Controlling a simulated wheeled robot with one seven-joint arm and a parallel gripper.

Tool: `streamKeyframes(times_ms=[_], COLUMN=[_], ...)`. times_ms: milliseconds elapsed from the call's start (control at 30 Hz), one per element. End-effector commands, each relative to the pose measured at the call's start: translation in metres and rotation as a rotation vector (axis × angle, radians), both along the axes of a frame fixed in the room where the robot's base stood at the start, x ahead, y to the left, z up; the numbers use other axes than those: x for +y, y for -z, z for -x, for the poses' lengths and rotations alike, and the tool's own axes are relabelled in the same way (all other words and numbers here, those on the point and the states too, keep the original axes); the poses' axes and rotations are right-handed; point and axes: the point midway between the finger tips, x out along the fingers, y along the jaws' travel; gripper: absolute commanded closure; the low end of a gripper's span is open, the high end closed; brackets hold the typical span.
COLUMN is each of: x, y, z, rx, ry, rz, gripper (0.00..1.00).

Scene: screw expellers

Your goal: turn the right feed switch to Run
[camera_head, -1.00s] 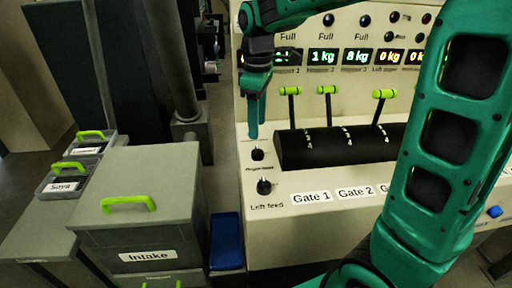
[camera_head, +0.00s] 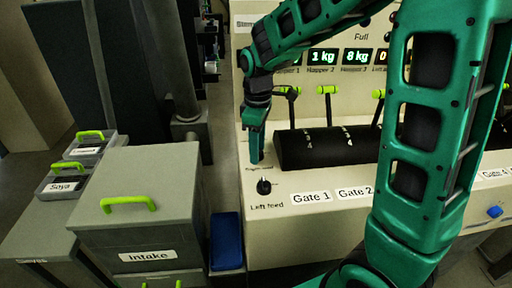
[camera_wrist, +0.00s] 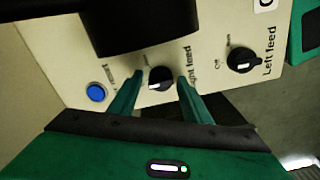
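The right feed switch (camera_wrist: 160,78) is a black knob with a white pointer line on the cream panel. In the wrist view it sits between the two fingertips of my gripper (camera_wrist: 155,88), with a finger on each side and a gap visible, so the gripper is open around or just above it. In the head view my gripper (camera_head: 255,150) points down at the panel and hides that switch. The left feed switch (camera_head: 264,187) stands just in front of it. It also shows in the wrist view (camera_wrist: 240,60), beside an "Off" label.
A dark roller housing (camera_head: 330,147) with several green-topped gate levers is right of my gripper. A blue reset button (camera_wrist: 96,92) sits near one finger. The Intake bin (camera_head: 140,215) and a blue box (camera_head: 227,240) stand to the left, below the panel.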

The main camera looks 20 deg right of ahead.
Motion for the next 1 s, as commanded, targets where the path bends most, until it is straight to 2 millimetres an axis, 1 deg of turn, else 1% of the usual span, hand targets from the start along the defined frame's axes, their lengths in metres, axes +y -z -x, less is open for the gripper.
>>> streamKeyframes(times_ms=[33,67,100,133,367,567,767,1000], x=[0.0000,0.0000,-0.0001,-0.0001,-0.0006,-0.0011,-0.0015,-0.0017], y=[-0.0001,-0.0001,-0.0002,-0.0002,-0.0004,-0.0006,-0.0008,-0.0010], z=[0.0000,0.0000,-0.0001,-0.0002,-0.0006,-0.0009,-0.0013,-0.0016], rx=[0.000,0.000,0.000,0.000,-0.001,-0.002,-0.003,-0.004], ry=[0.000,0.000,0.000,0.000,0.010,0.071,0.205,0.427], rz=[0.000,0.000,0.000,0.000,0.001,0.000,0.001,0.001], gripper=[0.70,0.77,0.86,0.92,0.92,0.92,0.92,0.92])
